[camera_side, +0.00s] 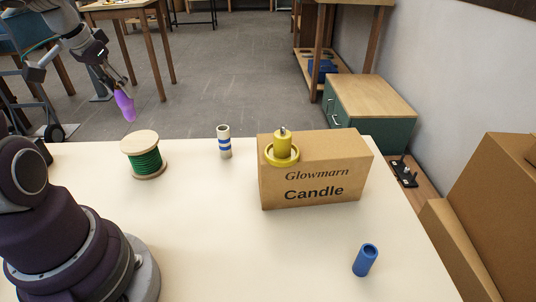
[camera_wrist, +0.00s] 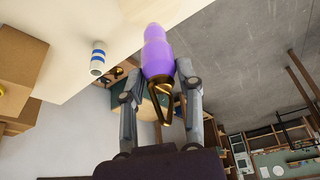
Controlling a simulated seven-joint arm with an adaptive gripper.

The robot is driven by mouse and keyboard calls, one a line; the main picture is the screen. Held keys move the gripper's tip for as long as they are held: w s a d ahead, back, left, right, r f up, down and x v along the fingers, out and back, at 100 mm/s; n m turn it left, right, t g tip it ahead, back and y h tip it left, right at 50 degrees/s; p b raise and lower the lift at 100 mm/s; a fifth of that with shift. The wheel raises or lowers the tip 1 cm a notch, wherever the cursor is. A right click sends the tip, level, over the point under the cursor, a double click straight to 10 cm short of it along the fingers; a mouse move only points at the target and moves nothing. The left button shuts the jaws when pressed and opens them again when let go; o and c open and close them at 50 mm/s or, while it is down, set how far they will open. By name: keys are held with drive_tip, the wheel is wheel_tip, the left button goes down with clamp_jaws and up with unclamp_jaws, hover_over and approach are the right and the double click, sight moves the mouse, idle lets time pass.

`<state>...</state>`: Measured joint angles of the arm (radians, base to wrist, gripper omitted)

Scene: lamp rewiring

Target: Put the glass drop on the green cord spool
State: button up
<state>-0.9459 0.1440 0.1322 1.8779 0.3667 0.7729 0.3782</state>
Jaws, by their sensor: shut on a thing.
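The glass drop (camera_side: 125,106) is purple, with a brass-coloured cap and loop seen in the wrist view (camera_wrist: 157,52). My gripper (camera_side: 116,85) is shut on its cap end, and the drop hangs slightly tilted in the side view. The green cord spool (camera_side: 146,161) stands upright on the table, with pale wooden flanges and green cord between them. Its top flange is bare. In the side view the drop appears above and a little left of the spool, apart from it.
A white cylinder with blue bands (camera_side: 224,142) stands right of the spool. A blue tube (camera_side: 365,260) stands at the front right. The middle of the table (camera_side: 215,225) is clear.

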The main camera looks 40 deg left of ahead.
sight(135, 118)
wheel_tip(135, 118, down, 5)
drive_tip(key=shift+r, duration=0.1)
drive_tip(key=o, duration=1.1)
drive_tip(key=v, duration=1.1)
drive_tip(key=d+f+m, duration=0.1)
drive_tip(key=d, duration=0.5)
drive_tip(key=d+f+m+t+h, duration=0.1)
drive_tip(key=d+m, duration=0.1)
drive_tip(key=d, duration=0.5)
drive_tip(key=w+d+m, duration=0.1)
drive_tip(key=d, duration=0.6)
drive_tip(key=shift+w+d+f+t+h, duration=0.1)
drive_tip(key=shift+f+t+h, duration=0.2)
drive_tip(key=shift+f+h, duration=0.1)
